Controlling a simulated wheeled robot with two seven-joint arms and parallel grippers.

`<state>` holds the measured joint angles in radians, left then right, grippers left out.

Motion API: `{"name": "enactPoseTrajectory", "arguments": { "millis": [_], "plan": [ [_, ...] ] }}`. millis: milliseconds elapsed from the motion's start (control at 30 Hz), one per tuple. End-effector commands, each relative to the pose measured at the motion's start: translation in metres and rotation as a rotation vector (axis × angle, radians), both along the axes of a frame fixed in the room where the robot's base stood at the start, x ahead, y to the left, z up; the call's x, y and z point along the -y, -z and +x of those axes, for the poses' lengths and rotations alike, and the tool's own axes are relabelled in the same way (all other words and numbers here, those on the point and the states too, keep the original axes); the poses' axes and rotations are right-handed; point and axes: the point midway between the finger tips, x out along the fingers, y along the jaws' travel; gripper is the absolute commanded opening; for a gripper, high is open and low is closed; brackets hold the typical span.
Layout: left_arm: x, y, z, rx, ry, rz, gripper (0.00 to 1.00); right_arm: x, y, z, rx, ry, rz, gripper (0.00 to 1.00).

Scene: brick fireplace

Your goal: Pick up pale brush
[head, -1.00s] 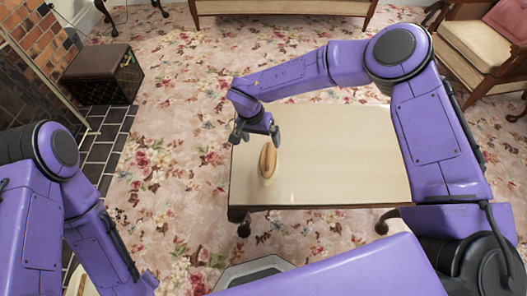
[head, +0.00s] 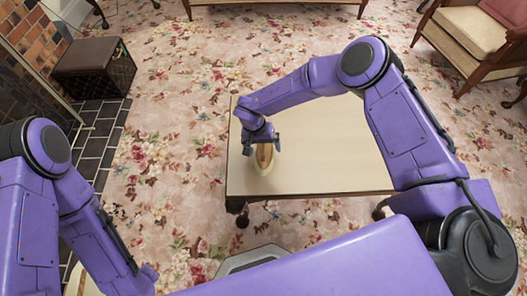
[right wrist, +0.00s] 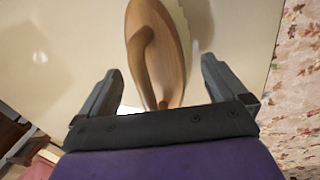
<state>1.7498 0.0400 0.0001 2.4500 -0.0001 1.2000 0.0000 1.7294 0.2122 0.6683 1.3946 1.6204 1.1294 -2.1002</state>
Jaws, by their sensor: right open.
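The pale brush (head: 264,160) has a wooden back with a handle and a pale lower edge. It lies on the cream table (head: 325,150) near the table's left end. In the right wrist view the brush (right wrist: 158,50) runs up from between the fingers, with its curved handle facing the camera. My right gripper (head: 262,148) is right over the brush in the head view, partly covering its far end. In the right wrist view my right gripper (right wrist: 162,88) is open, with a finger on each side of the brush and gaps visible. My left gripper does not show clearly.
The table is otherwise bare to the right of the brush. Floral carpet surrounds it. A dark ottoman (head: 88,55) stands at the upper left by the brick fireplace (head: 30,45). A wooden armchair (head: 470,35) is at the upper right.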

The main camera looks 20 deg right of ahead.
Motion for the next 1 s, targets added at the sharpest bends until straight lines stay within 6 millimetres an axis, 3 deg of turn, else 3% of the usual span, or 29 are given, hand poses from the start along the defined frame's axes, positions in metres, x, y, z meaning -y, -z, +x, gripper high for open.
{"name": "enactPoseTrajectory", "arguments": {
  "millis": [167,367,400,767,900,1000],
  "plan": [
    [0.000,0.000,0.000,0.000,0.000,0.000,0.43,0.000,0.000,0.000,0.001,0.000,0.001,0.99],
    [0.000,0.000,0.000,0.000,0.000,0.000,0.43,0.000,0.000,0.000,0.000,0.001,0.000,0.37],
    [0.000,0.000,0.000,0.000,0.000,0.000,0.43,0.000,0.000,0.000,0.000,0.001,0.000,0.34],
    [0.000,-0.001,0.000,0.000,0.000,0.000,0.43,0.000,-0.009,0.000,0.001,0.002,0.001,0.34],
    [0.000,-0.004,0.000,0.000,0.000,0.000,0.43,0.000,-0.033,0.001,0.002,0.000,0.002,0.34],
    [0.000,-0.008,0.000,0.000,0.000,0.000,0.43,-0.003,-0.058,-0.020,0.000,-0.004,0.003,0.34]
  ]
}}
